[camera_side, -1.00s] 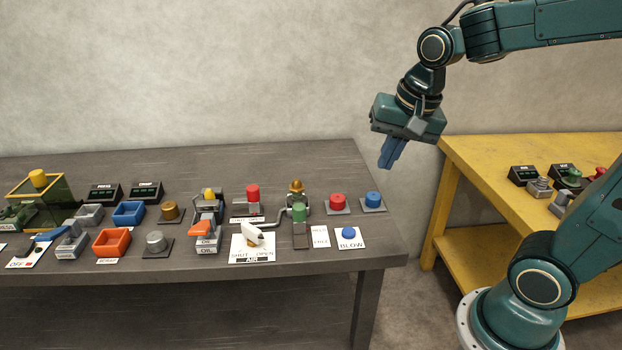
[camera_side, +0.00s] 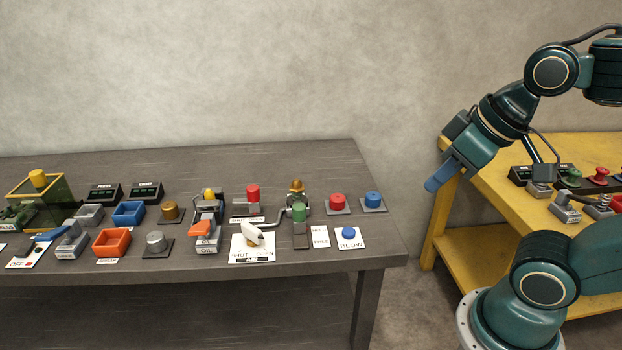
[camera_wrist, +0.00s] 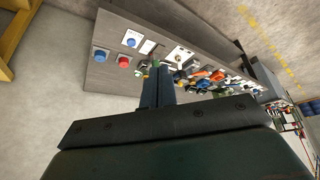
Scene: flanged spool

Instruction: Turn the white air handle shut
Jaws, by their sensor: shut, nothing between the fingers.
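The white air handle (camera_side: 253,233) sits on a white plate (camera_side: 252,251) marked SHUT, OPEN and AIR, near the front edge of the dark table. In the side view its tip points up and to the left, toward the SHUT side; its exact angle is hard to judge. My gripper (camera_side: 432,185) is shut and empty, in the air right of the dark table and well apart from the handle. In the wrist view my gripper (camera_wrist: 157,70) points toward the table, and the white plate (camera_wrist: 180,54) shows small beyond the fingers.
Close around the plate are an orange-handled OIL valve (camera_side: 202,229), a green-topped part (camera_side: 299,213), a red button (camera_side: 338,201) and a blue BLOW button (camera_side: 348,232). A yellow table (camera_side: 492,187) stands at the right. Air above the dark table is free.

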